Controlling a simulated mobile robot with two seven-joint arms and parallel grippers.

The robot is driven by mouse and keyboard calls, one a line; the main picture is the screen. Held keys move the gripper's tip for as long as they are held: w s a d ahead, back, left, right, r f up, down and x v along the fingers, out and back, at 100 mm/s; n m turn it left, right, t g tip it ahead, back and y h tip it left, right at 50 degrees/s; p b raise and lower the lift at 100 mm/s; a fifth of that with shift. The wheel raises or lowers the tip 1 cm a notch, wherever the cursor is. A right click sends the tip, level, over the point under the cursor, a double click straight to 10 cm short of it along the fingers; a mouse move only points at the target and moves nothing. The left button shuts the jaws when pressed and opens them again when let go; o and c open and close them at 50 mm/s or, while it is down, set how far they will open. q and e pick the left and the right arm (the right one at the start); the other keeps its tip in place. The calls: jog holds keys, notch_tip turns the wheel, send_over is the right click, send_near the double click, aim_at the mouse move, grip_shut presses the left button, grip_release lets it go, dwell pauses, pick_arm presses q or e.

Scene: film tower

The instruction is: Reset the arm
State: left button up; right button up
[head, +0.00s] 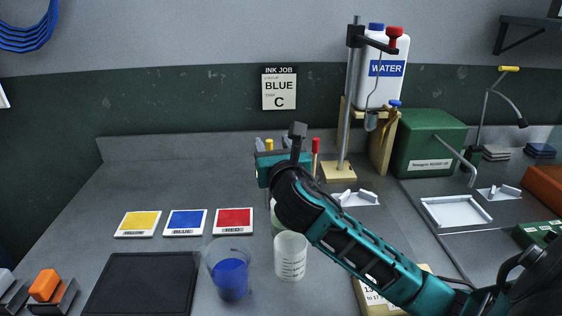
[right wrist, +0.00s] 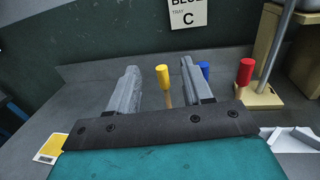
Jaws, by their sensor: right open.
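My right arm reaches in from the lower right in the head view, and its gripper (head: 276,147) is raised over the back middle of the bench. In the right wrist view the two grey fingers (right wrist: 158,88) stand apart with no object held. A yellow-topped stick (right wrist: 163,78) shows beyond and between them, with a blue-topped one (right wrist: 205,72) and a red-topped one (right wrist: 245,72) to the right. My left gripper does not show in either view.
A cup of blue liquid (head: 231,278) and an empty clear beaker (head: 290,256) stand below my arm. Yellow (head: 139,223), blue (head: 185,222) and red (head: 233,221) cards lie left, behind a dark mat (head: 140,283). The WATER bottle (head: 385,68) and green box (head: 428,143) stand at back right.

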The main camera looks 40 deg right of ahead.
jog(key=v, duration=0.8)
jog(key=shift+s+a, duration=0.1)
jog(key=shift+s, duration=0.05)
dwell(0.4)
